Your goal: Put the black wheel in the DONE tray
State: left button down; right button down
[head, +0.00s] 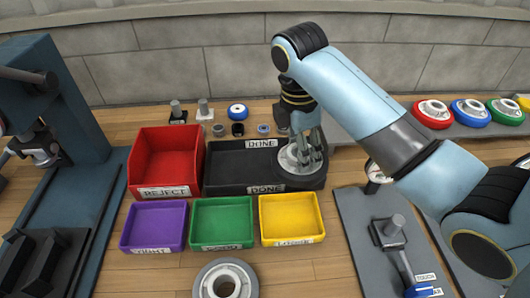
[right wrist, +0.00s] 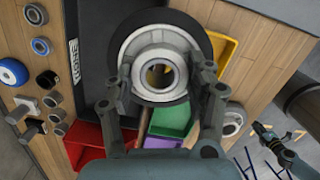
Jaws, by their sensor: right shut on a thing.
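The black wheel (right wrist: 155,36) has a dark tyre and a pale hub with a round centre hole. In the head view its pale hub face (head: 289,160) shows under my right gripper (head: 308,154). The right gripper is shut on the wheel; in the right wrist view its fingers (right wrist: 160,88) lie on both sides of the hub. The wheel is over the right part of the black DONE tray (head: 228,166). Whether it touches the tray floor cannot be told. The tyre blends with the dark tray. My left gripper does not show.
A red REJECT bin (head: 165,150) stands left of the tray. Purple (head: 155,228), green (head: 222,224) and yellow (head: 291,219) bins stand in front. Another wheel (head: 227,280) lies nearest. Small parts stand behind the tray; coloured wheels (head: 432,112) stand at right.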

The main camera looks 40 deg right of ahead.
jog(key=shift+w+d+f+b, duration=0.2)
jog(key=shift+w+f+b, duration=0.1)
jog(key=shift+w+f, duration=2.1)
jog(key=shift+w+d+f+b, duration=0.2)
jog(key=shift+w+f+b, duration=0.1)
jog(key=shift+w+f, duration=2.05)
jog(key=shift+s, duration=0.1)
jog(key=shift+f, duration=0.15)
jog(key=shift+c, duration=2.3)
grip_release()
notch_tip(320, 180, up, 12)
jog(key=a, duration=0.1)
jog(key=shift+a+p, duration=0.25)
jog(key=shift+p, duration=0.2)
